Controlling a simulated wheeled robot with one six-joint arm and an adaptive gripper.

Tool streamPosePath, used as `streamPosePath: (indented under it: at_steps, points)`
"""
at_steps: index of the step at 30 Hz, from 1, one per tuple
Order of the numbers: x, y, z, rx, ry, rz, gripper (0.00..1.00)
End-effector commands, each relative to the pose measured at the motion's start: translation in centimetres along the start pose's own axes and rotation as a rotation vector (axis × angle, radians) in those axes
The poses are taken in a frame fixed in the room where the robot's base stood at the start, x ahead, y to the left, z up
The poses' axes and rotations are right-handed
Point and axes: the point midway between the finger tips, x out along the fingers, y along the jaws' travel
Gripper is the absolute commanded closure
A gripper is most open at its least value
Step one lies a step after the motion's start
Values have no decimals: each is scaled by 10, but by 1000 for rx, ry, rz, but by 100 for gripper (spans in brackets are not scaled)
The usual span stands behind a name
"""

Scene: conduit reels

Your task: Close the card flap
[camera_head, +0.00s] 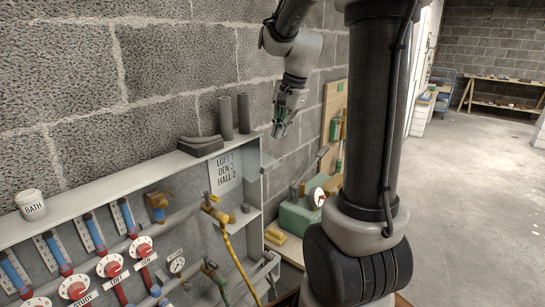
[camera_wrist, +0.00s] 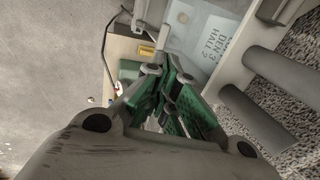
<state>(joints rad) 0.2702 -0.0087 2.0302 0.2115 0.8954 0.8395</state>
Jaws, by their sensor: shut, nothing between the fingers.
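The white lettered card (camera_head: 225,172) sits at the upper right corner of the grey cabinet and reads LOFT, DEN and HALL with numbers. It also shows in the wrist view (camera_wrist: 213,46). A pale, see-through panel (camera_head: 268,162), which looks like the card flap, stands out from the cabinet's right edge, swung away from the card. In the wrist view a pale pane (camera_wrist: 182,38) lies beside the card. My gripper (camera_head: 281,131), with green finger pads, is shut and empty above the panel. Its fingertips also show in the wrist view (camera_wrist: 160,82). I see no contact with the panel.
Two dark grey tubes (camera_head: 226,118) and a curved grey block (camera_head: 200,146) stand on the cabinet top near my gripper. A white BATH pot (camera_head: 31,205) stands at the left. Red dials and a yellow hose (camera_head: 238,262) fill the cabinet. A green box (camera_head: 296,217) lies beyond its right side.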

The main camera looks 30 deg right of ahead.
Motion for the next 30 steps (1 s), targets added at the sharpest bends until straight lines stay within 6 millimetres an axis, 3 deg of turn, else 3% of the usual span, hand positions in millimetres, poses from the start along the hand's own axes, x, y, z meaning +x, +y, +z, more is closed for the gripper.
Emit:
streamPosePath:
  at_steps: [6, 13, 19, 30]
  points:
    - [50, 1, 0, 1, -3, 4, 100]
    - [87, 1, 0, -2, -1, 3, 100]
    - [100, 1, 0, -1, 0, 1, 100]
    - [101, 0, 0, -1, 0, 0, 100]
